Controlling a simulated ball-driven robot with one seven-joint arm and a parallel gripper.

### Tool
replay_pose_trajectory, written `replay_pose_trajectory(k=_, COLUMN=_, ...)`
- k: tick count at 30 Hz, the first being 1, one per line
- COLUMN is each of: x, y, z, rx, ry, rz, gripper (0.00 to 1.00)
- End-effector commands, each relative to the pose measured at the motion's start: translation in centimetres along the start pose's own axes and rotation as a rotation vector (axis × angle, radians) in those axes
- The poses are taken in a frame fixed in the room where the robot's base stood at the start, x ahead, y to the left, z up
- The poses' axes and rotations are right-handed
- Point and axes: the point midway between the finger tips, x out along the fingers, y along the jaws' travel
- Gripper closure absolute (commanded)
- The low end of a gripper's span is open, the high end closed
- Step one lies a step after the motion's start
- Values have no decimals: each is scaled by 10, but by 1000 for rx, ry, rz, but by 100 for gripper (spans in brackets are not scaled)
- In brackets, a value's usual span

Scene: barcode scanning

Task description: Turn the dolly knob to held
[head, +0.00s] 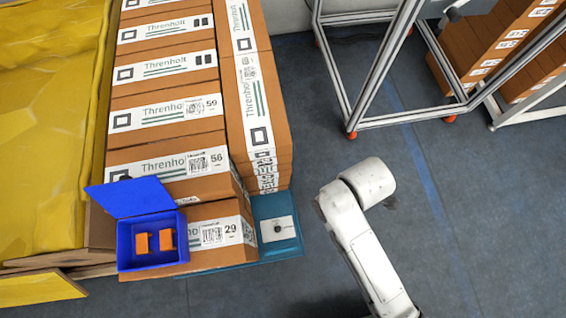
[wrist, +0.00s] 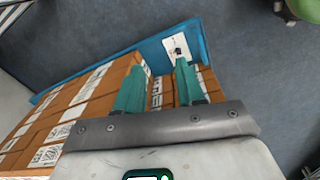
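The dolly knob (head: 278,228) is a small dark knob on a white plate (head: 288,236) at the near right corner of the blue dolly (head: 263,208). In the wrist view the knob (wrist: 178,51) and its plate (wrist: 183,44) show just beyond the fingertips. The knob is too small to read its setting. My gripper (wrist: 161,75) is open, with two teal fingers spread apart and nothing between them. It is above the dolly and apart from the knob. In the head view my white arm (head: 372,240) shows to the right of the dolly, and my gripper cannot be made out.
Stacked brown boxes (head: 165,112) cover most of the dolly. A blue open bin (head: 128,262) with orange items stands at its near left. Yellow wrapped goods (head: 45,150) lie left. A metal frame (head: 345,75) stands at the back. The floor (head: 480,220) right is clear.

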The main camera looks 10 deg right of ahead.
Motion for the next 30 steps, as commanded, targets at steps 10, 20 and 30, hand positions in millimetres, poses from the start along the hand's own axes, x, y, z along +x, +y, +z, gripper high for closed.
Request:
replay_pose_trajectory(k=10, x=158, y=-11, z=-89, rx=-1010, ry=5, rz=-33, gripper=62)
replay_pose_trajectory(k=20, x=239, y=-32, z=-146, rx=-1701, ry=12, rz=-54, gripper=62)
replay_pose_trajectory(k=30, x=269, y=-38, z=-154, rx=-1821, ry=13, rz=-60, gripper=62)
